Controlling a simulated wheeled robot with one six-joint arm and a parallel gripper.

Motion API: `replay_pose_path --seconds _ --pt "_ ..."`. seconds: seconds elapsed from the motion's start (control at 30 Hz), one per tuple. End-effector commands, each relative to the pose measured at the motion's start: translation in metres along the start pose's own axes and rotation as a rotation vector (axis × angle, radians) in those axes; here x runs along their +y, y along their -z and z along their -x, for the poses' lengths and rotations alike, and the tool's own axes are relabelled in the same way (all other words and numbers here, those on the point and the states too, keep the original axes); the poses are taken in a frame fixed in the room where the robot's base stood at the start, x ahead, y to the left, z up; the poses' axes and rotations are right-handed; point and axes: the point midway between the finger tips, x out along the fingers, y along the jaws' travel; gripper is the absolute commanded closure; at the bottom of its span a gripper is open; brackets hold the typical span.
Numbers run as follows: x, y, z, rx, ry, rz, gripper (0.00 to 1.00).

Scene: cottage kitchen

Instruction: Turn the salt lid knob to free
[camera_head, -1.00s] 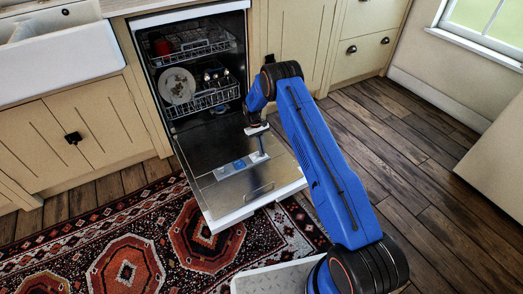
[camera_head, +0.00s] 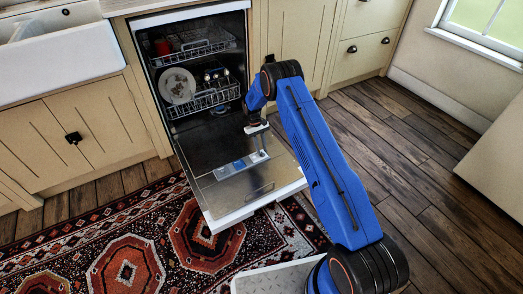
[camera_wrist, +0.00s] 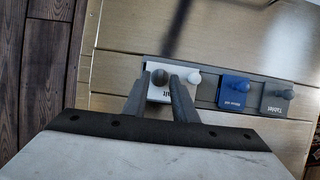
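The white salt lid (camera_wrist: 158,98) sits in a strip on the lowered dishwasher door, its label partly covered by a finger. My gripper (camera_wrist: 161,82) reaches down over it in the wrist view, fingertips apart. A dark grey rounded knob part (camera_wrist: 160,77) shows between the fingertips. A white rounded knob end (camera_wrist: 195,78) shows just right of the right finger; whether both belong to one knob is hidden. I cannot tell whether either finger touches. In the head view my gripper (camera_head: 258,145) is above the door, and the salt lid is hard to make out.
Right of the salt lid are the blue rinse aid lid (camera_wrist: 233,97) and the grey tablet lid (camera_wrist: 274,103), each with a raised knob. The open dishwasher door (camera_head: 228,203) lies under my arm. The lower rack (camera_head: 214,100) holds a plate (camera_head: 177,86).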

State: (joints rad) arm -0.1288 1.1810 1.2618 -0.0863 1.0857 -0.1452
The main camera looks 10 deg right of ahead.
Motion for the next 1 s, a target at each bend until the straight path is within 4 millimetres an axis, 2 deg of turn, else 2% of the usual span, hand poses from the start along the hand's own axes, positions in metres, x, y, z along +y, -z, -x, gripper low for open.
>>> replay_pose_path --seconds 0.7,0.83,1.0 --pt "0.000 0.001 0.134 0.003 -0.001 0.000 0.75" --pt "0.000 0.001 0.151 0.002 -0.001 0.000 0.75" --pt "0.000 0.000 0.164 0.001 0.000 0.000 0.75"
